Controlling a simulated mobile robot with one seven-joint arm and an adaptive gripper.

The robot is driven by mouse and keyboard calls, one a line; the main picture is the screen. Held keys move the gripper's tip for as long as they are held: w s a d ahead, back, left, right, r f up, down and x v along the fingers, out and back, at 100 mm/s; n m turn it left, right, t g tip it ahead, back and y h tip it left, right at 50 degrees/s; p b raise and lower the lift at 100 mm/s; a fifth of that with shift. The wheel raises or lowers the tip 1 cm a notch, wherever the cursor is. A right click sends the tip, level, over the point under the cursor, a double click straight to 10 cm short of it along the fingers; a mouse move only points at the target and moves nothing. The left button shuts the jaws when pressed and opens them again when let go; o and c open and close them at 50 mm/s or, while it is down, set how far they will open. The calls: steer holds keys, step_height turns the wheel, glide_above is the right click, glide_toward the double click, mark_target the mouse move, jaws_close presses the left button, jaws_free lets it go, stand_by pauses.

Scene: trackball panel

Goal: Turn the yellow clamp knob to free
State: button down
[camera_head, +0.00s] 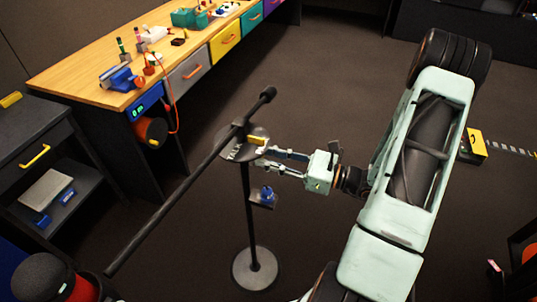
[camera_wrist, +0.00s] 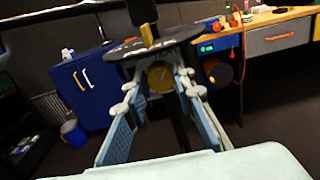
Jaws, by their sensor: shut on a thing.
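A black stand holds a round dark plate (camera_head: 232,153) under a long slanted black bar (camera_head: 180,190). The plate also shows in the wrist view (camera_wrist: 122,52), with pale markings on it and a yellow pointer (camera_wrist: 146,36) standing at its top. The round yellow clamp knob (camera_wrist: 161,78) is just under the plate, facing the wrist camera. My gripper (camera_wrist: 158,84) has one finger on each side of the knob and is shut on it. In the head view my gripper (camera_head: 262,158) reaches the stand from the right; the knob is not clearly visible there.
A small shelf with a blue item (camera_head: 267,194) is on the stand's pole below my gripper. The stand's round base (camera_head: 255,268) is on open floor. A wooden workbench (camera_head: 105,92) with tools is at the upper left, and a dark cabinet (camera_head: 35,125) at the left.

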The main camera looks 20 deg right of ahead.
steer(key=m+p, duration=0.4)
steer(key=m, duration=0.4)
steer(key=shift+m+p, duration=0.3)
steer(key=shift+m, duration=0.1)
stand_by(0.4)
steer(key=c, duration=1.6)
jaws_free()
steer(key=shift+v, duration=4)
